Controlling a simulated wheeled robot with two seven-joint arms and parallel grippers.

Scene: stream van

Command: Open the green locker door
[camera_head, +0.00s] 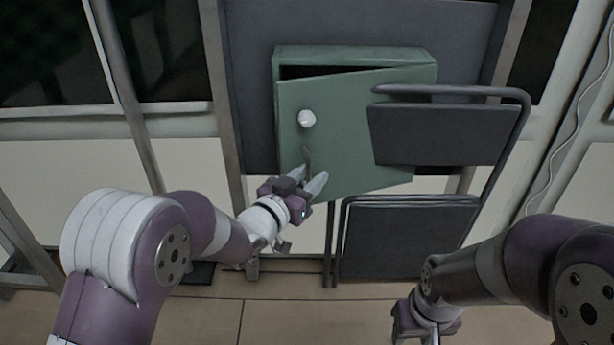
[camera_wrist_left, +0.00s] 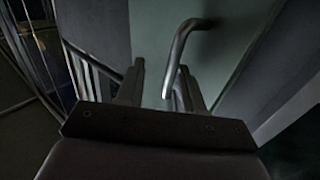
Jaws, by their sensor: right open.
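The green locker (camera_head: 355,55) is on the dark panel ahead. In the left wrist view, the bent metal handle (camera_wrist_left: 183,48) reaches down between the open fingers (camera_wrist_left: 162,88); contact cannot be told. My right gripper (camera_head: 426,325) is low at the right, open and away from the locker.
A dark folding chair (camera_head: 440,135) stands in front of the locker's right side and hides part of the door. Its seat (camera_head: 408,238) is below the door. White wall panels (camera_head: 70,180) are at the left. Tiled floor (camera_head: 300,315) shows between my arms.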

